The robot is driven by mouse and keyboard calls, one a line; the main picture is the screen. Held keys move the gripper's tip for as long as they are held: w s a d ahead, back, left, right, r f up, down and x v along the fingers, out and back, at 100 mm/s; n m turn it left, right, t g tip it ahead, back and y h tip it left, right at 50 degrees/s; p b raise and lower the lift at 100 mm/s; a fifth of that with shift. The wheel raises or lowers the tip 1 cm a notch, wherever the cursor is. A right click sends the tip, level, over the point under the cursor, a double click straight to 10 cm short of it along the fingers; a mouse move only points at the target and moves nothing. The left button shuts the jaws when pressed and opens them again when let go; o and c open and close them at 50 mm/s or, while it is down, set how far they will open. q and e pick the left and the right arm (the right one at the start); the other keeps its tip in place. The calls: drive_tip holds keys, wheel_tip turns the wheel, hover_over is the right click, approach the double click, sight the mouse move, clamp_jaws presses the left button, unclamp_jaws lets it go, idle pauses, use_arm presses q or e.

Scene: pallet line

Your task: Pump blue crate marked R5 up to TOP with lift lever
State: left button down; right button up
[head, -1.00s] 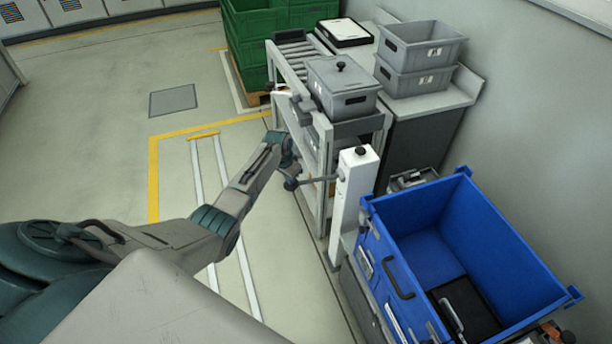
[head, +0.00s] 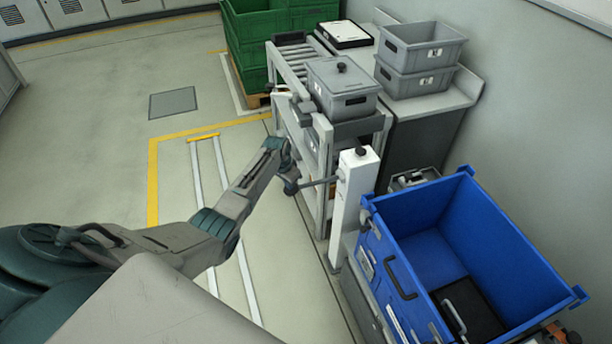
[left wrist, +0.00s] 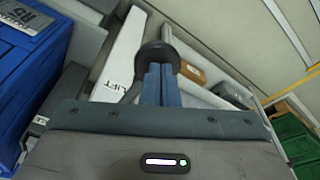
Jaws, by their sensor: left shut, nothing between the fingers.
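The blue crate (head: 405,287) marked R5 stands open-topped at the lower right of the head view, and its R5 label (left wrist: 22,15) shows in the left wrist view. A white post (head: 353,195) stands beside it, with LIFT written on it in the left wrist view. The lift lever (head: 322,182) sticks out sideways from this post. My left gripper (head: 291,187) is at the lever's outer end, its fingers shut and empty. In the left wrist view the fingers (left wrist: 162,85) point at the lever's dark round end (left wrist: 157,55), apparently touching it. My right gripper is out of view.
A black case (head: 472,308) lies in the blue crate. A roller rack (head: 296,60) with a lidded grey box (head: 342,88) stands behind the post. Stacked grey crates (head: 420,45) sit on a counter against the wall. The floor at the left is clear.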

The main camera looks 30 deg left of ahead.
sight(289, 191)
use_arm(q)
drive_tip(key=shift+s+f+b, duration=0.1)
drive_tip(key=shift+f+b, duration=0.3)
drive_tip(key=shift+f, duration=0.6)
drive_tip(key=shift+f+b, duration=0.65)
drive_tip(key=shift+f, duration=0.4)
drive_tip(key=r+p, duration=0.6)
drive_tip(key=r, duration=0.1)
drive_tip(key=w+r+p, duration=0.1)
drive_tip(key=r+p, duration=0.2)
drive_tip(key=r, duration=0.1)
drive_tip(key=shift+w+d, duration=0.1)
drive_tip(key=shift+d, duration=0.3)
drive_tip(key=shift+f, duration=0.3)
